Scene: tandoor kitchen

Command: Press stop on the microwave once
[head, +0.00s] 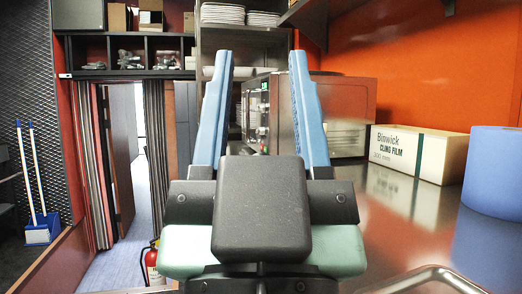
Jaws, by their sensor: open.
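The microwave (345,112) is a steel box on the steel counter, a little right of the middle in the head view. Its control panel with a green lit display (264,100) shows between my gripper's fingers. Small buttons and lights sit below the display, too small to tell which is stop. The right finger covers part of the microwave's front. My gripper (259,75) is open and empty, with two blue fingers pointing away from me toward the microwave. I cannot tell how far the fingertips are from the panel.
A cling film box (418,153) and a blue roll (494,170) stand on the steel counter (390,225) at right. Shelves with stacked plates (222,13) rise behind. A fire extinguisher (153,264) stands low at left, near an open doorway (125,160).

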